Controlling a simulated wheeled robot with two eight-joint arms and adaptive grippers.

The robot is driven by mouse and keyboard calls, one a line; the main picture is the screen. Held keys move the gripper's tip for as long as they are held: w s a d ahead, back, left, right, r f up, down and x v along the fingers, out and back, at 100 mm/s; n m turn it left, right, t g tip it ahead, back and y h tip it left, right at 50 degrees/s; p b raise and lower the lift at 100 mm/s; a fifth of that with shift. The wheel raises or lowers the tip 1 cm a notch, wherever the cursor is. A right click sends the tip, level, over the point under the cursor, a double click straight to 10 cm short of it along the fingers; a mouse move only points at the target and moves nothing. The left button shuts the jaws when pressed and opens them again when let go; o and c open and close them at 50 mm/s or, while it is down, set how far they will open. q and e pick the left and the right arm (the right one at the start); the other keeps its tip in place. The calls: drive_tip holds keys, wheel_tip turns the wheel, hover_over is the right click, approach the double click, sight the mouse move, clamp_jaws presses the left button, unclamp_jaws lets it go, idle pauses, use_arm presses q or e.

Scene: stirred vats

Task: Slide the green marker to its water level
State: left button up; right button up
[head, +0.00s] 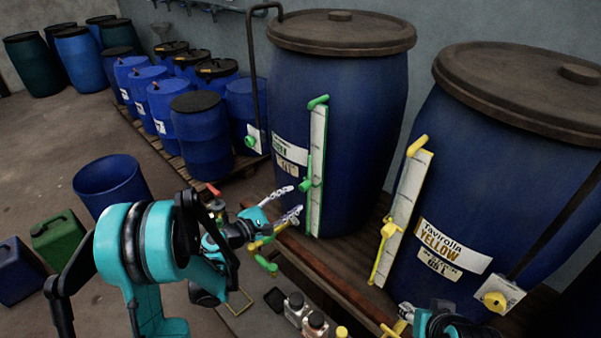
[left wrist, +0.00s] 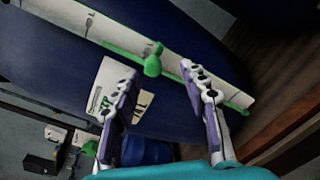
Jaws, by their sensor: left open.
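The green marker (head: 305,186) sits on the white upright gauge strip (head: 317,165) on the front of the green-labelled blue vat (head: 350,110). My left gripper (head: 294,200) is open in front of the strip, its fingertips just left of the marker in the head view. In the left wrist view the marker's knob (left wrist: 153,65) shows between and slightly beyond the two open fingertips (left wrist: 158,72). I cannot tell whether they touch it. The water level cannot be made out. A teal and black part of my right arm shows at the bottom right, its fingers not clear.
A second vat (head: 455,190) with a yellow gauge stands at the right. Small bottles (head: 305,312) stand below the wooden platform (head: 345,265). Yellow and green valve handles lie close below my left gripper. Blue drums (head: 200,135) stand on a pallet behind.

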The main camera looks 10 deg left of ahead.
sight(301, 189)
use_arm(q)
drive_tip(key=shift+w+a+n+t, duration=0.3)
drive_tip(key=shift+w+a+n, duration=0.2)
drive_tip(key=shift+w, duration=0.15)
drive_tip(key=x, duration=0.7)
drive_tip(key=shift+d+r+b, duration=0.1)
drive_tip(key=shift+d+b, duration=0.15)
drive_tip(key=shift+b, duration=0.15)
drive_tip(key=shift+r, duration=0.1)
clamp_jaws()
